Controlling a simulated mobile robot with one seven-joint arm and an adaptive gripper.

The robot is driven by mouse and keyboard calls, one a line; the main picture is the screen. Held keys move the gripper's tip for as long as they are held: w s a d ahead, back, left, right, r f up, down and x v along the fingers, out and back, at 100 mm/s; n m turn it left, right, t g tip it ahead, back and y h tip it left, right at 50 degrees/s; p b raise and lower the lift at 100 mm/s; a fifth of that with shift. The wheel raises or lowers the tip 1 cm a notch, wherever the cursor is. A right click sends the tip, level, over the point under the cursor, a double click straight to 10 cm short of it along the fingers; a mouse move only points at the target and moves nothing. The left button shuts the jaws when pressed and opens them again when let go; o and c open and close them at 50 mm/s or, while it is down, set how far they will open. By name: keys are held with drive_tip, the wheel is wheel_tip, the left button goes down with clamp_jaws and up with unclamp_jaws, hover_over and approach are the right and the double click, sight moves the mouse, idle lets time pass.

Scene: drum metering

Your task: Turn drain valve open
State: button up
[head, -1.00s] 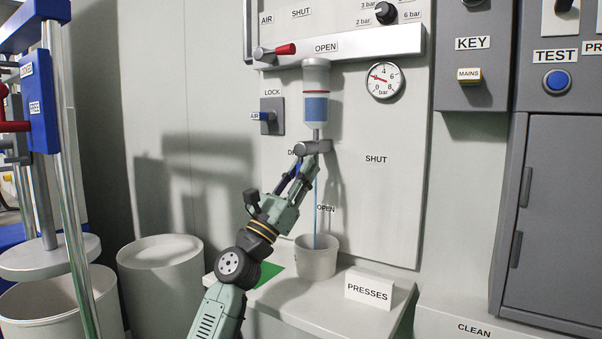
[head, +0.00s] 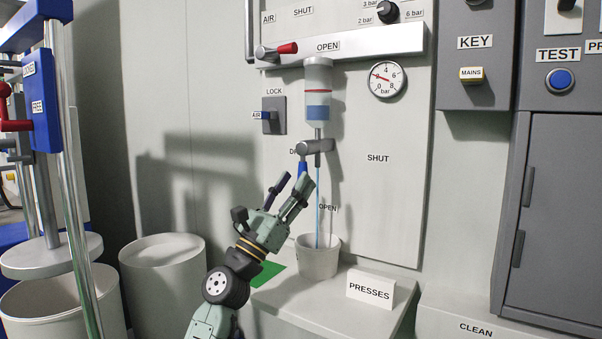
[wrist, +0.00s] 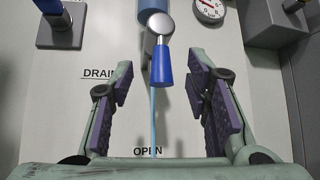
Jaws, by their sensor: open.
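The drain valve (head: 318,147) is a grey body under the clear filter bowl (head: 318,98). Its blue lever (head: 302,168) points down toward the OPEN label (head: 328,208); the lever also shows in the wrist view (wrist: 162,68). A thin blue stream (head: 318,200) runs from the valve's spout into the white cup (head: 318,258) below. My gripper (head: 297,180) is open and empty, just below and in front of the lever. In the wrist view its fingers stand apart on both sides of the lever, with clear gaps.
The pressure gauge (head: 387,79) and the blue-handled LOCK valve (head: 270,115) are on the panel. A red-handled air valve (head: 285,49) is above. The PRESSES sign (head: 370,290) stands right of the cup on the ledge. The panel right of the valve is clear.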

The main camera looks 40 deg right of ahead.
drive_tip(key=v, duration=0.7)
drive_tip(key=shift+a+f+g, duration=0.2)
drive_tip(key=shift+a+g, duration=0.05)
drive_tip(key=shift+g, duration=0.05)
drive_tip(key=shift+s, duration=0.1)
